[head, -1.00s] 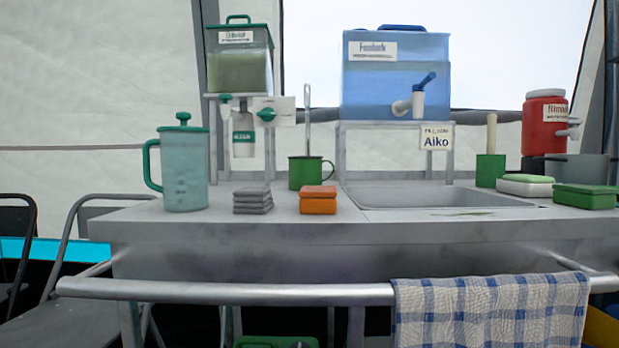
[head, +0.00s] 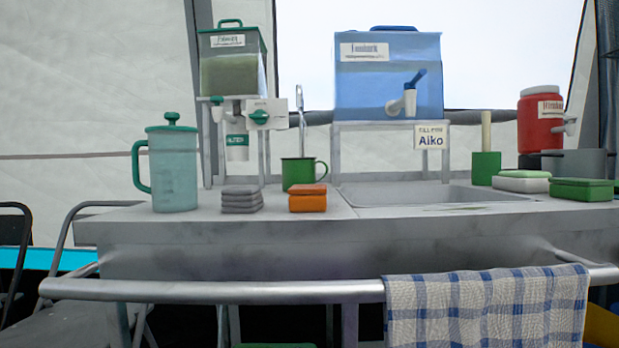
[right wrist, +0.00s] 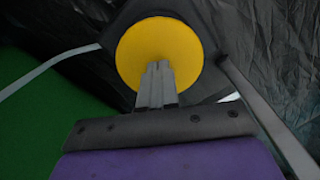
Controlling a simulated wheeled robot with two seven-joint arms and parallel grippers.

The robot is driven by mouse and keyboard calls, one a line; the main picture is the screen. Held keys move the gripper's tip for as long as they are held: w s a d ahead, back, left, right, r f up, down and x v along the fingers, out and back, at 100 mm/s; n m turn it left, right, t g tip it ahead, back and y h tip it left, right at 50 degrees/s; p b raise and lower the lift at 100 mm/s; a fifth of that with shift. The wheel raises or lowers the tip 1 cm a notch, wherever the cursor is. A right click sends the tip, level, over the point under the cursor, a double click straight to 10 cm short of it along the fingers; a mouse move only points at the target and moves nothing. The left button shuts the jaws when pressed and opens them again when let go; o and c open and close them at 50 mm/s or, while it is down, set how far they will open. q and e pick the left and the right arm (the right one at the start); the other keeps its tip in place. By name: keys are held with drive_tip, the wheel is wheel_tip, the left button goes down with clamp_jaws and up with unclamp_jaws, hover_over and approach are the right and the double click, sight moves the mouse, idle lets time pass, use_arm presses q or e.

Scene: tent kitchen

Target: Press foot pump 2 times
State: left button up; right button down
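No foot pump can be made out for certain. In the right wrist view my right gripper (right wrist: 158,66) has its two fingers together, with nothing visible between them. They overlap a round yellow disc (right wrist: 160,38); I cannot tell whether they touch it or what the disc is. In the head view a green thing (head: 275,345) shows only its top edge at the bottom, under the sink table (head: 260,240). My left gripper is in no view.
A metal rail (head: 220,290) runs along the table front, with a checked towel (head: 490,308) over it. A yellow thing (head: 604,326) is partly hidden at lower right. Chairs (head: 70,235) stand at left. The tabletop holds a jug (head: 175,172), mug (head: 300,174) and dispensers (head: 388,75).

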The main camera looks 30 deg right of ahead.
wheel_tip(320, 180, down, 3)
drive_tip(key=shift+r, duration=0.1)
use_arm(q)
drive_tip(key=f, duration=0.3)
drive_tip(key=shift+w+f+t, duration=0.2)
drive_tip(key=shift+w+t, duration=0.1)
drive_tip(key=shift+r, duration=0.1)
use_arm(e)
drive_tip(key=shift+r, duration=0.15)
wheel_tip(320, 180, up, 6)
drive_tip(key=p, duration=0.4)
drive_tip(key=shift+f, duration=0.2)
use_arm(q)
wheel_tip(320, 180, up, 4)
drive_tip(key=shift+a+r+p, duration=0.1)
drive_tip(key=shift+p, duration=0.25)
use_arm(e)
drive_tip(key=shift+r, duration=0.2)
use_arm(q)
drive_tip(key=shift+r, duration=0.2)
use_arm(e)
drive_tip(key=shift+r, duration=0.15)
use_arm(q)
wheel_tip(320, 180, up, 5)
drive_tip(key=p, duration=0.5)
use_arm(e)
wheel_tip(320, 180, up, 6)
drive_tip(key=shift+f, duration=0.1)
